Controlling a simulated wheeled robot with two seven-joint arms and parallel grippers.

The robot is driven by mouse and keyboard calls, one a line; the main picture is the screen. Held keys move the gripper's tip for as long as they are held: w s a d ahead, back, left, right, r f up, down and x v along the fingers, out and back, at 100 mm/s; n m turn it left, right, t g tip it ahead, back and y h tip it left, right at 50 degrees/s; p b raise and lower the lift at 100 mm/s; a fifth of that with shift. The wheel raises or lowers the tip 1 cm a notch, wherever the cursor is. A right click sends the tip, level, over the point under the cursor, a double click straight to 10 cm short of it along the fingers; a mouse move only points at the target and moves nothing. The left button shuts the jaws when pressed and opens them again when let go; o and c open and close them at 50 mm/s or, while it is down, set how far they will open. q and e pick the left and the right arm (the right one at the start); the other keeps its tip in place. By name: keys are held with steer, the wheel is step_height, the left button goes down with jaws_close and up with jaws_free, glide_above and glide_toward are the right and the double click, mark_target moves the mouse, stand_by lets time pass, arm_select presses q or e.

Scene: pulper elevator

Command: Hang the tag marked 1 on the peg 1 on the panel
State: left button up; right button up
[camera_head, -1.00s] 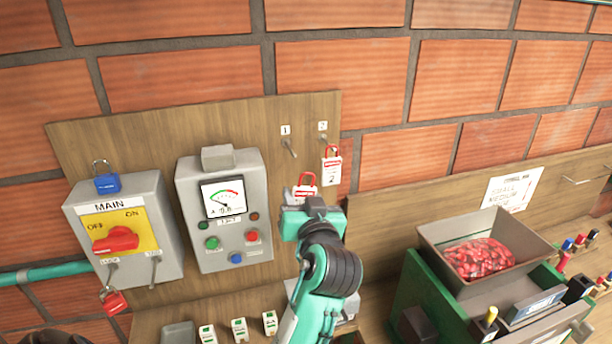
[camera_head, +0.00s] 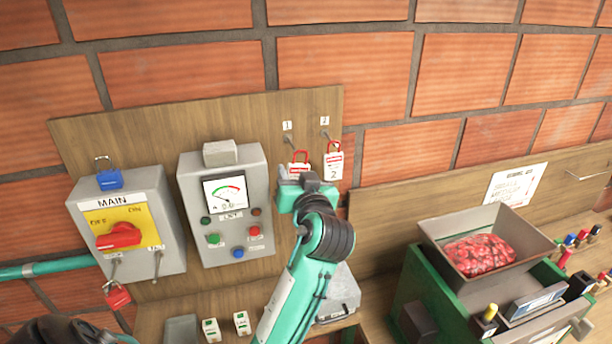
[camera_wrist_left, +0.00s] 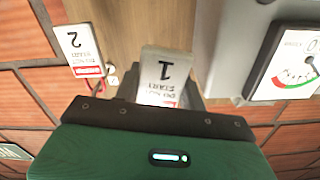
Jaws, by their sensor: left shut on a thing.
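My left gripper (camera_head: 303,185) is shut on the white tag marked 1 (camera_wrist_left: 163,72), which shows upside down in the left wrist view. In the head view the tag's red loop (camera_head: 300,156) stands up above the jaws, just below peg 1 (camera_head: 291,142). Whether the loop touches the peg I cannot tell. The label 1 (camera_head: 287,126) is above that peg on the wooden panel (camera_head: 235,120). The tag's lower part is hidden by the gripper. My right gripper is not in view.
Tag 2 (camera_head: 333,168) hangs from peg 2 (camera_head: 326,134), close to the right of the held tag. The grey meter box (camera_head: 225,225) is close on the left. The MAIN switch box (camera_head: 125,225) is further left. A hopper with red fruit (camera_head: 480,250) stands at the right.

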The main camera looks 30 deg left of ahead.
arm_select(q)
steer(key=shift+w+a, duration=0.35)
steer(key=shift+a, duration=0.1)
steer(key=shift+w+a, duration=0.35)
steer(key=shift+a, duration=0.1)
steer(key=shift+w+a+f+b, duration=0.5)
steer(key=shift+w+a+f, duration=0.2)
steer(key=shift+w+a, duration=0.3)
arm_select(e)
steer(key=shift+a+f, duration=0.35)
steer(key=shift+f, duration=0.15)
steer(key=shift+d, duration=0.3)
